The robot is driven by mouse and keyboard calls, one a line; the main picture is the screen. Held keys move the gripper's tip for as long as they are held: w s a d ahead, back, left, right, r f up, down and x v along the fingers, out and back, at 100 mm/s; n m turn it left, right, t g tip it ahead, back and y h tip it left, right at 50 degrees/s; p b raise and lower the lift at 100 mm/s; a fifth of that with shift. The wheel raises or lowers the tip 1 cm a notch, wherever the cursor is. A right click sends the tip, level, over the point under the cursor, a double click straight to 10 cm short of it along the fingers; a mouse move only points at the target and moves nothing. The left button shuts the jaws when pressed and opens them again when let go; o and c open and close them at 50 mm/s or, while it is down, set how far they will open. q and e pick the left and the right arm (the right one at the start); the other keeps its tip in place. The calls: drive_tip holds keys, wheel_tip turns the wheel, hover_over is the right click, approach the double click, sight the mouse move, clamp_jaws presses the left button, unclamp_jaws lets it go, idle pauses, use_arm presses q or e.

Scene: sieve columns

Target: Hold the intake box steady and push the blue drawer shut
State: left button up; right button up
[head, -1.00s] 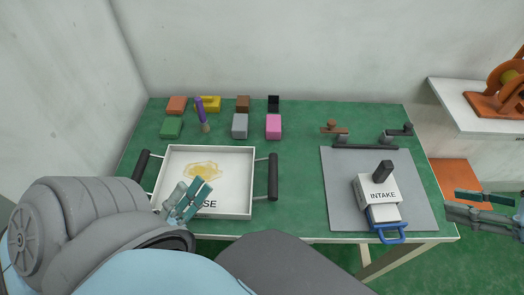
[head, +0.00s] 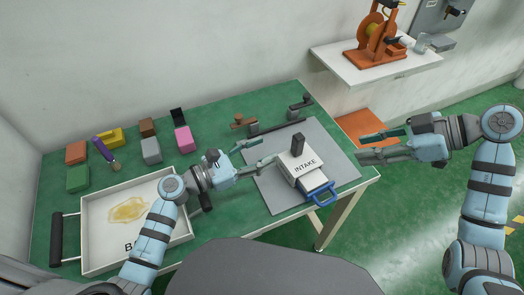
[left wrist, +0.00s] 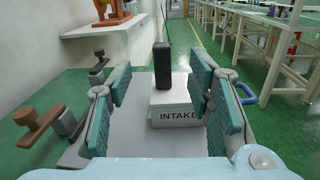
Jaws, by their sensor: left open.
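The white intake box (head: 299,163) stands on a grey mat (head: 263,191) at the right of the green table, with a black upright block on top. Its blue-handled drawer (head: 321,193) sticks out toward the table's front edge. My left gripper (head: 256,156) is open, just left of the box, with its jaws facing it. In the left wrist view the box (left wrist: 172,108) shows between the open teal fingers, ahead of them. My right gripper (head: 372,145) is open and empty, past the table's right edge, to the right of the box.
A white tray (head: 86,231) with a yellow patch lies under my left arm. Several coloured blocks and a purple-handled brush (head: 104,150) lie at the back left. Toggle clamps (head: 240,122) stand behind the mat. A white shelf (head: 375,67) holds an orange machine.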

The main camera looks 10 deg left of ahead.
sight(295, 139)
use_arm(q)
drive_tip(key=shift+n, duration=0.3)
drive_tip(key=x, duration=1.2)
drive_tip(key=shift+s+f, duration=0.1)
drive_tip(key=shift+f, duration=0.1)
clamp_jaws()
